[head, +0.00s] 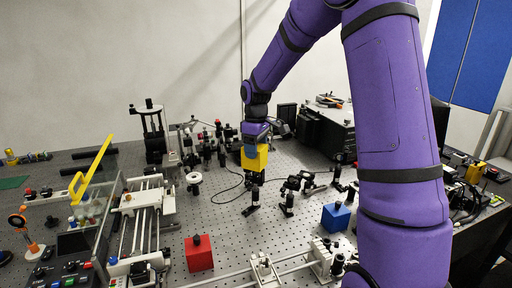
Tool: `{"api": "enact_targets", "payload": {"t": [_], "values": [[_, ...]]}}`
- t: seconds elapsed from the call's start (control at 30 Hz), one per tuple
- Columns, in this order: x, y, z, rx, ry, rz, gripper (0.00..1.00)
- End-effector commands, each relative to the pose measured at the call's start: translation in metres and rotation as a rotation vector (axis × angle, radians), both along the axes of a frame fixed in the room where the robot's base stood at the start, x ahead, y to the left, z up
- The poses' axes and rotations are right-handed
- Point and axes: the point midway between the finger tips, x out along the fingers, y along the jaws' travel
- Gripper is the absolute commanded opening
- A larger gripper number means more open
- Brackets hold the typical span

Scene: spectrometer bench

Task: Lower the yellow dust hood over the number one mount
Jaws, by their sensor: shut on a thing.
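The yellow dust hood (255,161) is a small box held upright near the middle of the bench. My gripper (256,142) points down and is shut on the top of the hood. A black post mount (252,208) stands directly below the hood in the picture, and the hood hides its upper part. I cannot tell whether the hood is around it, touching it or in front of it. Other black mounts (288,200) stand just to its right. No number is legible on any mount.
A red hood (199,255) sits at front left and a blue hood (335,218) at right on the perforated bench (225,222). A rail stage (146,222) stands at left, tall optics (153,135) behind, a black instrument (322,130) at back right.

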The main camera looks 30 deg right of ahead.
Motion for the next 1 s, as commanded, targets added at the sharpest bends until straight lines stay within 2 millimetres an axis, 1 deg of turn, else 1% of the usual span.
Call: {"api": "enact_targets", "payload": {"t": [0.37, 1.0], "values": [[0.0, 0.0, -0.002, 0.0, 0.0, 0.0, 0.43], [0.0, 0.0, -0.018, 0.0, 0.0, 0.0, 0.43]]}}
